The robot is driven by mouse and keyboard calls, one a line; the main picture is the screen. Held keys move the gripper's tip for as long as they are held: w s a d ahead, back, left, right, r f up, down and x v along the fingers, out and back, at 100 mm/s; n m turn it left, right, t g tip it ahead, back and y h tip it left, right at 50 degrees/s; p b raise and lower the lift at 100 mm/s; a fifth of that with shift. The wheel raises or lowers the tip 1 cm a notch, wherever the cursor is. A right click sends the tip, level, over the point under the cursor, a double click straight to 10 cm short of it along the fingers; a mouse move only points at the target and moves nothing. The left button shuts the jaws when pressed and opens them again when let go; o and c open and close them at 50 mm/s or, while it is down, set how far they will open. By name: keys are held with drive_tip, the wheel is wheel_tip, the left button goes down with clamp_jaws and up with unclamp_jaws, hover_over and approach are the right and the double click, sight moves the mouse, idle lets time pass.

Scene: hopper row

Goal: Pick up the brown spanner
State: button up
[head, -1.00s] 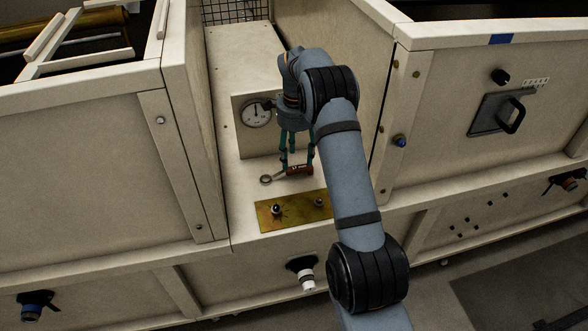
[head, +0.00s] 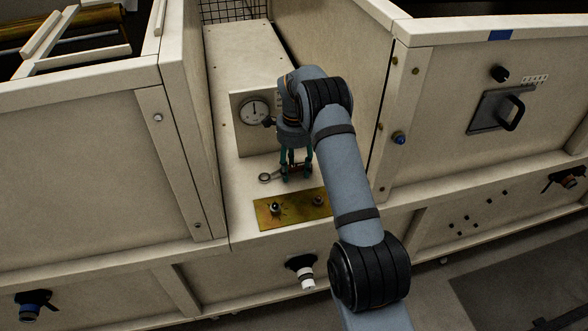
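The brown spanner (head: 268,177) lies on the pale shelf between two hopper walls, just behind a brass plate. Its metal ring end shows at the left. Its brown handle is mostly covered by my gripper (head: 296,177), whose teal fingers point down around the handle. The fingers look apart, one to each side of the handle. I cannot tell whether they touch it. The right end of the spanner is hidden by the fingers.
A brass plate (head: 290,211) with two knobs lies in front of the spanner. A dial gauge (head: 254,112) on an upright panel stands behind. Tall wooden walls close in the left (head: 190,130) and right (head: 350,50) of the shelf.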

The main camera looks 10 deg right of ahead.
sight(294, 167)
drive_tip(key=c, duration=1)
clamp_jaws()
wheel_tip(294, 167, up, 10)
drive_tip(key=shift+r+p, duration=0.1)
drive_tip(key=shift+p, duration=0.7)
drive_tip(key=o, duration=0.5)
unclamp_jaws()
clamp_jaws()
